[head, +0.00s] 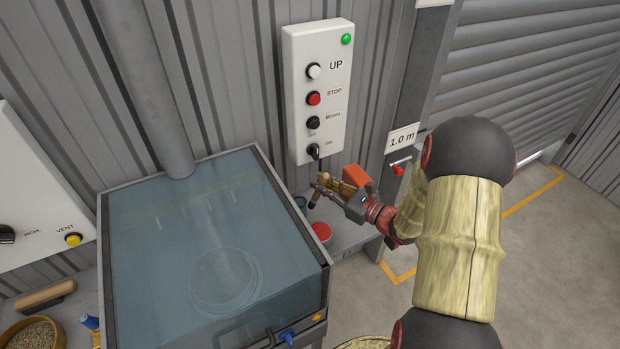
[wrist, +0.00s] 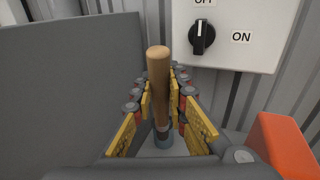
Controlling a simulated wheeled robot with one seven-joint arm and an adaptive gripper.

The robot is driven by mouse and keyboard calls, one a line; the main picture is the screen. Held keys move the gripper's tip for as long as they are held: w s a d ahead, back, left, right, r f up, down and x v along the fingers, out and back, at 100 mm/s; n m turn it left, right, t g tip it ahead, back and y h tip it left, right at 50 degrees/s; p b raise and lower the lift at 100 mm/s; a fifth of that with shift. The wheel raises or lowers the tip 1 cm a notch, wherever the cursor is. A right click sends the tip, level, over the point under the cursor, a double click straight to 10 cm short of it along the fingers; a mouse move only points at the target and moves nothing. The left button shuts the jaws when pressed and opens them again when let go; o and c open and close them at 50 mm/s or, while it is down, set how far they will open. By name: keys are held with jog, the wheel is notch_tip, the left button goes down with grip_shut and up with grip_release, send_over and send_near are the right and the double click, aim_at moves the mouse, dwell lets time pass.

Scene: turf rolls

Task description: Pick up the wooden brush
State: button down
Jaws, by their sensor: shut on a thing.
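My gripper (wrist: 160,92) is shut on the wooden brush (wrist: 158,75), with finger pads on both sides of its round, upright handle. The handle's rounded top stands above the fingers; a grey band shows low down and the brush end is mostly hidden. In the head view my gripper (head: 325,187) holds the brush (head: 316,197) over the small shelf, below the control box, where it looks tilted with a dark lower end. I cannot tell whether it touches the shelf.
A glass-topped cabinet (head: 150,270) stands left of my gripper. The control box (head: 317,90) with its knob (wrist: 202,37) is on the wall behind. A red-lidded tub (head: 321,232) and an orange block (wrist: 285,145) are close by. Another wooden-backed brush (head: 45,296) lies far left.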

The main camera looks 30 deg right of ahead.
jog(key=s+d+r+g+h+p, duration=0.1)
jog(key=s+d, duration=0.5)
jog(key=s, duration=0.9)
jog(key=shift+s+d+r+g+p, duration=0.25)
jog(key=shift+r+g+p, duration=0.3)
jog(key=shift+g+p, duration=0.85)
jog(key=shift+t+p, duration=0.3)
